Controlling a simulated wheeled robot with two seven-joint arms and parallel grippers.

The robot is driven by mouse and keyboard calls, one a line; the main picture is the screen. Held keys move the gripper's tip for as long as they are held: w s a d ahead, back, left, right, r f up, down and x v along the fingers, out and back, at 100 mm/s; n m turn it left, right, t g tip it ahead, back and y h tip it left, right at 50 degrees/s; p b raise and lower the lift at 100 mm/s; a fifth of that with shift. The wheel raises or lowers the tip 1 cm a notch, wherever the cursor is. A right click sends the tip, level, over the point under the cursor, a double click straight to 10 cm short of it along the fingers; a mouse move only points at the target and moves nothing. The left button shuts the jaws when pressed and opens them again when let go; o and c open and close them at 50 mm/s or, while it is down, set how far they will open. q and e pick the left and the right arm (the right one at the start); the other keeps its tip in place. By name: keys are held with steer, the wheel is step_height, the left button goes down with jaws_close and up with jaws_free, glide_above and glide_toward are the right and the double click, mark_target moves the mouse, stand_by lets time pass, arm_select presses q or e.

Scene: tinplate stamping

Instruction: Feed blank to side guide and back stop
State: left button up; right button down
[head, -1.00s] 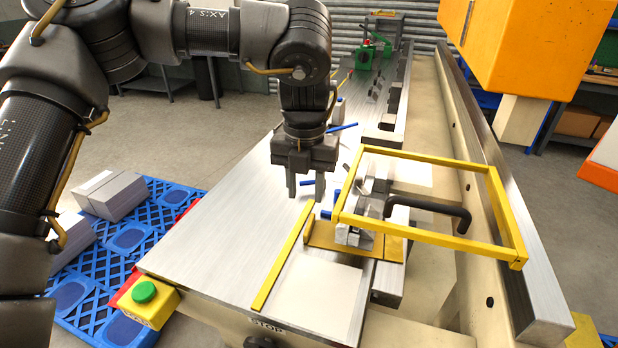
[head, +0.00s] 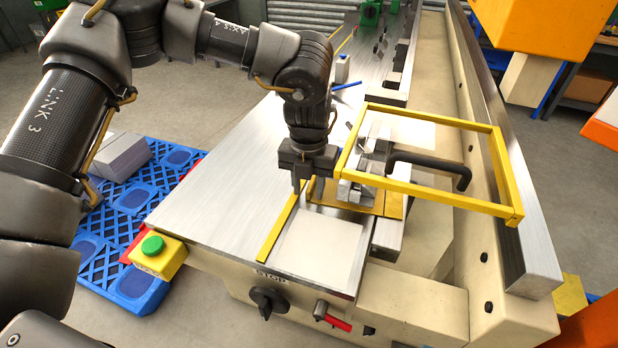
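The blank is a pale, thin square sheet (head: 320,246) lying flat on the near end of the steel press table. The side guide, a yellow strip (head: 277,232), runs along its left edge. A brass-coloured block (head: 393,207), seemingly the back stop, sits at its far edge beneath the yellow frame. My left gripper (head: 303,187) points down just past the far left corner of the blank, close to the strip's far end. Its fingers look close together, and their gap is unclear. I cannot tell whether they touch anything. My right gripper is out of view.
A yellow guard frame (head: 430,119) with a black handle (head: 430,167) stands right of my gripper. An orange press head (head: 535,30) hangs at upper right. The table's left side is clear.

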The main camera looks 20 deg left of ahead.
arm_select(q)
jaws_close()
steer(key=shift+r, duration=0.1)
steer(key=shift+m, duration=0.5)
steer(key=shift+a+p, duration=0.15)
steer(key=shift+p, duration=0.25)
